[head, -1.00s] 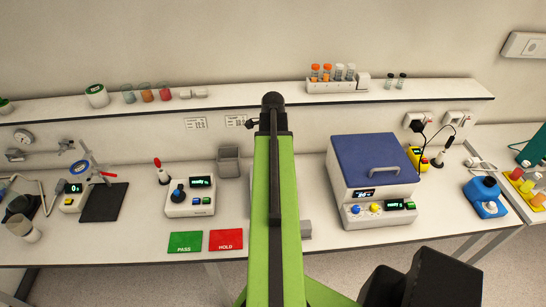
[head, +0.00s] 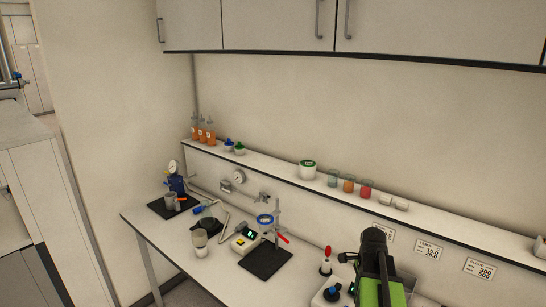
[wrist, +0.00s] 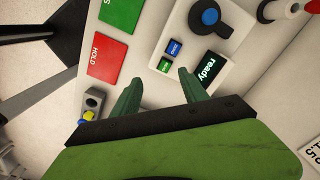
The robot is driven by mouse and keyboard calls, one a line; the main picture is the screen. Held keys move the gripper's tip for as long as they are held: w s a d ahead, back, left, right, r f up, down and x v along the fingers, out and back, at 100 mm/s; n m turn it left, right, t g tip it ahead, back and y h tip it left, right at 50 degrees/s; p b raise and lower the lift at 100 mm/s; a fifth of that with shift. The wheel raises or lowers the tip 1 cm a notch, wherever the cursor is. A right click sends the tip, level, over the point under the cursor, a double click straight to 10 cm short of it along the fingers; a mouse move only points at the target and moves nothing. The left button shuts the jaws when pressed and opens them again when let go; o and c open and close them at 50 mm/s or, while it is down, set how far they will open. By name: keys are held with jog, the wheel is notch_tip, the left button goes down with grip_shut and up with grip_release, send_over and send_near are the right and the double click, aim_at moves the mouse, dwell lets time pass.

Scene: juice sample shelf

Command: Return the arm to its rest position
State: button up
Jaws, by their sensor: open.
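My gripper (wrist: 157,88) shows in the wrist view with its two green fingers apart and nothing between them. My fingers cannot be made out there.
A red HOLD pad (wrist: 107,57) and a green pad (wrist: 122,12) lie beside the device. The shelf (head: 285,182) carries several jars and bottles. A ring stand (head: 277,225) stands on a black mat (head: 265,262). Cupboards (head: 275,22) hang above.

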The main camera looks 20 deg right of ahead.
jog(key=a+f+n+b, duration=0.3)
jog(key=a+n, duration=0.4)
jog(key=a, duration=0.3)
jog(key=w+a+f+n+b, duration=0.1)
jog(key=a+f+n+b, duration=0.1)
jog(key=a+f+n, duration=0.2)
jog(key=w+a+f+n+b, duration=0.1)
jog(key=a+f+n+b, duration=0.2)
jog(key=a+n, duration=0.7)
jog(key=a, duration=0.6)
jog(key=shift+w+f+b, duration=0.2)
jog(key=shift+f+b, duration=0.15)
jog(key=shift+f, duration=0.05)
jog(key=shift+d, duration=0.15)
